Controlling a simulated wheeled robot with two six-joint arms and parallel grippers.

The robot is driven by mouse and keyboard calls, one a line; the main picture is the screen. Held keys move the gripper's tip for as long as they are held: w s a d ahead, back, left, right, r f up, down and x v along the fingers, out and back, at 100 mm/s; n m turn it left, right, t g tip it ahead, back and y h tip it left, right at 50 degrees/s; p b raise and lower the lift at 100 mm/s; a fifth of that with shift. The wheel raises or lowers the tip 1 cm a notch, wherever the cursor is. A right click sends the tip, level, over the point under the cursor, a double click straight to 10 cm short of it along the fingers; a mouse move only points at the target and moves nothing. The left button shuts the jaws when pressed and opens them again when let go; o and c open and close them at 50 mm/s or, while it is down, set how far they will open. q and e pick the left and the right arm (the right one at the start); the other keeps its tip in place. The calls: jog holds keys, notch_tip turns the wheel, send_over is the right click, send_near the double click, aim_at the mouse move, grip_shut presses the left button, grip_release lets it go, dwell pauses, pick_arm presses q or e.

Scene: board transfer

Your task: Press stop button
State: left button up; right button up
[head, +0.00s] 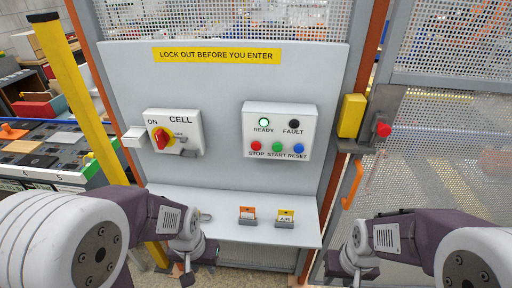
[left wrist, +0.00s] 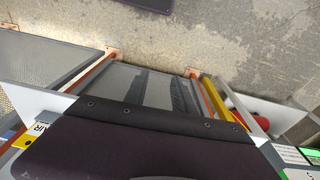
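The red stop button (head: 255,146) sits at the lower left of a white control box (head: 276,131) on the grey panel. STOP is printed below it. Beside it are a green start button (head: 277,147) and a blue reset button (head: 298,148). Above them the READY lamp (head: 263,123) glows pale green and the FAULT lamp (head: 294,124) is dark. My left gripper (head: 187,277) hangs low, below and left of the box, well apart from it. My right gripper (head: 355,276) hangs low at the bottom edge, below and right of the box. Their finger gaps do not show clearly.
A CELL switch box (head: 174,132) with a red and yellow knob is left of the control box. A grey shelf (head: 225,231) with two small tags juts out below. A yellow post (head: 78,95) stands left; a latch with a red knob (head: 383,129) is right.

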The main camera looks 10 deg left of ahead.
pick_arm(q)
grip_shut()
dwell(1.5)
